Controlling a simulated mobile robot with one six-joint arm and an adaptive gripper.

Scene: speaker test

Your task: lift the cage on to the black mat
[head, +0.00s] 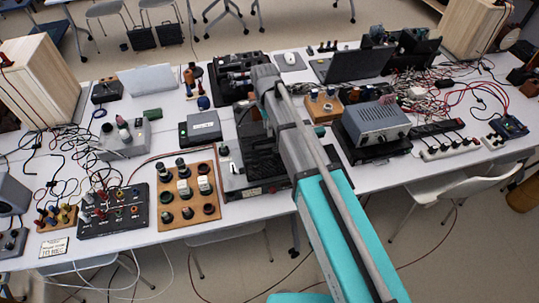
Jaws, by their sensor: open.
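My arm reaches from the lower right over the middle of the table (120,255), and its grey end part covers much of what lies beneath. My gripper (267,118) is at that end, dark and mostly hidden by the arm; it is open, and I see nothing held in it. A black open-framed object (236,72), possibly the cage, stands just behind and left of the arm's end. A dark, flat, slotted surface (250,155) lies under and left of the arm. I cannot tell whether this is the black mat.
A wooden board with knobs (187,190) and a black panel with knobs (113,212) stand at front left. A grey metal instrument (376,122) stands right of the arm. Tangled cables (425,97) and a power strip (450,149) lie farther right. Wooden speakers (42,82) (474,28) stand at both ends.

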